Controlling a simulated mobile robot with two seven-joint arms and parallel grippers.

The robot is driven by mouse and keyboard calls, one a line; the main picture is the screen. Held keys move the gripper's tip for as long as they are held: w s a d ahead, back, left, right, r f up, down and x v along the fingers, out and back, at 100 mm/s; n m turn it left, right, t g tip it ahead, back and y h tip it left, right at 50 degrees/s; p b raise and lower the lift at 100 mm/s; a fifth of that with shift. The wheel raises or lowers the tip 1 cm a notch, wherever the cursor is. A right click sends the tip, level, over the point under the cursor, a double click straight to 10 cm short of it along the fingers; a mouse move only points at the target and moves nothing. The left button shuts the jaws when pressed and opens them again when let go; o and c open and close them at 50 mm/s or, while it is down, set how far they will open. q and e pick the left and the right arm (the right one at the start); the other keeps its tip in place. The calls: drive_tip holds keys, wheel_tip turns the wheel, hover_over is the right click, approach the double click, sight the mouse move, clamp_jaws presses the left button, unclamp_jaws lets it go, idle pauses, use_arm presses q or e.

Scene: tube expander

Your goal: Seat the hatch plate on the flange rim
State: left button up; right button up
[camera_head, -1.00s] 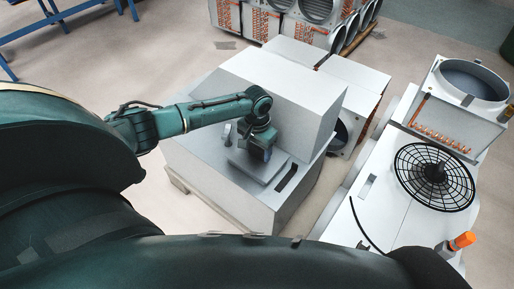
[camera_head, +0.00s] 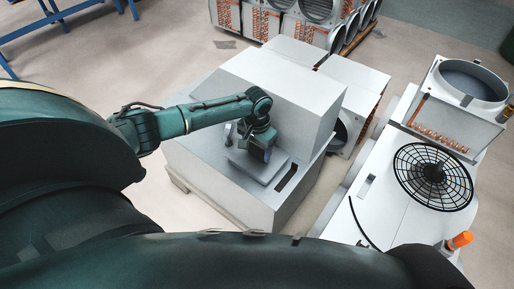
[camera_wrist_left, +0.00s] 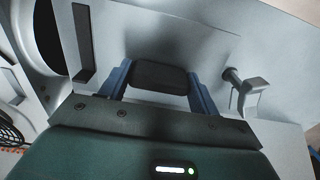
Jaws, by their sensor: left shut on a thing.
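The hatch plate (camera_head: 247,166), a light grey square, lies flat or nearly flat over the top of the grey housing (camera_head: 205,180). My left gripper (camera_head: 262,148) is above the plate. In the left wrist view the gripper (camera_wrist_left: 160,76) has its two blue fingers on either side of a dark handle block (camera_wrist_left: 160,78), shut on it. The pale plate (camera_wrist_left: 195,40) spreads out beyond the fingers in that view. I cannot make out the flange rim under the plate, nor whether the two touch. My right gripper is not in view.
A small grey clamp handle (camera_wrist_left: 246,90) stands beside the plate; it also shows in the head view (camera_head: 228,134). A dark slot (camera_head: 287,178) lies on the plate's other side. A tall box section (camera_head: 275,95) rises behind. A fan unit (camera_head: 433,174) stands at right.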

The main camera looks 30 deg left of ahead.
use_arm(q)
drive_tip(key=shift+f, duration=0.35)
idle(0.4)
drive_tip(key=shift+f+p, duration=0.1)
drive_tip(key=shift+p, duration=0.3)
idle(0.6)
drive_tip(key=o, duration=1.3)
drive_tip(key=shift+c, duration=0.2)
drive_tip(key=shift+o, duration=1.4)
